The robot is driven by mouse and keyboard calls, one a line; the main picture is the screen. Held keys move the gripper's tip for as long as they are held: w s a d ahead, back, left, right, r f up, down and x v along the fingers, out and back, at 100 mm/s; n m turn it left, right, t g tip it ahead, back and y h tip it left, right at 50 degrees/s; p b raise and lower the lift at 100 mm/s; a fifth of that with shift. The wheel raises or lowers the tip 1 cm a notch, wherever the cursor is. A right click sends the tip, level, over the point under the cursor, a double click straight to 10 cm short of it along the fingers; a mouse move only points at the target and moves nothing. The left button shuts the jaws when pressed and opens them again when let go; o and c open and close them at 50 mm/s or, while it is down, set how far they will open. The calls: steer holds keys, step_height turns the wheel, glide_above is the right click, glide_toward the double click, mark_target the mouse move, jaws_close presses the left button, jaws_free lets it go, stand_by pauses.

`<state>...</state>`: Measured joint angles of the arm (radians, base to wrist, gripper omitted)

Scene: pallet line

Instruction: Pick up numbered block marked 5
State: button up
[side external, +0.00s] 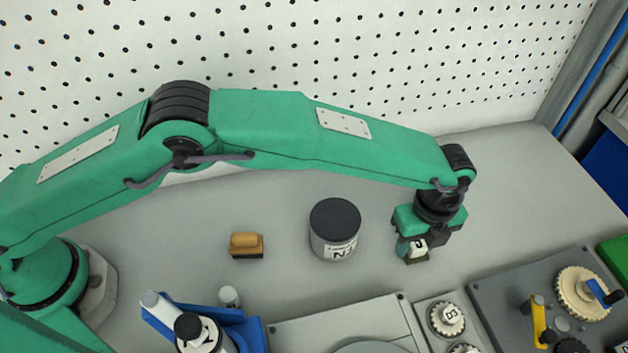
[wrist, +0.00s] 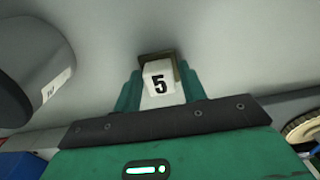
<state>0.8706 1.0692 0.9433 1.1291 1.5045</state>
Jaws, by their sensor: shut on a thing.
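The numbered block marked 5 (wrist: 160,84) is a small white block with a black 5 on its face, seen at the centre of the wrist view. My gripper (wrist: 161,92) has its two green fingers on either side of the block and is shut on it. In the side external view, my gripper (side external: 411,251) is right of centre, pointing down. The pale block (side external: 418,246) shows between its fingers there, with its marking too small to read. Whether the block touches the bench is hard to tell.
A grey canister with a dark lid (side external: 335,229) stands left of my gripper. A wooden-handled brush (side external: 246,245) lies farther left. A dark panel with a cream gear (side external: 583,293) and a yellow handle is at the lower right. Pegboard (side external: 400,70) is behind; bench between is clear.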

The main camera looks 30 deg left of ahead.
steer(key=shift+r, duration=0.15)
steer(key=shift+r, duration=0.5)
step_height(320, 180, up, 3)
steer(key=shift+r, duration=0.1)
steer(key=s+r, duration=0.2)
steer(key=s, duration=0.1)
steer(key=s+d+r, duration=0.1)
steer(key=s+r, duration=0.1)
steer(key=s, duration=0.2)
steer(key=s+d+r, duration=0.1)
steer(key=s+r, duration=0.1)
steer(key=s, duration=0.2)
steer(key=shift+s+r, duration=0.25)
steer(key=shift+a+r, duration=0.15)
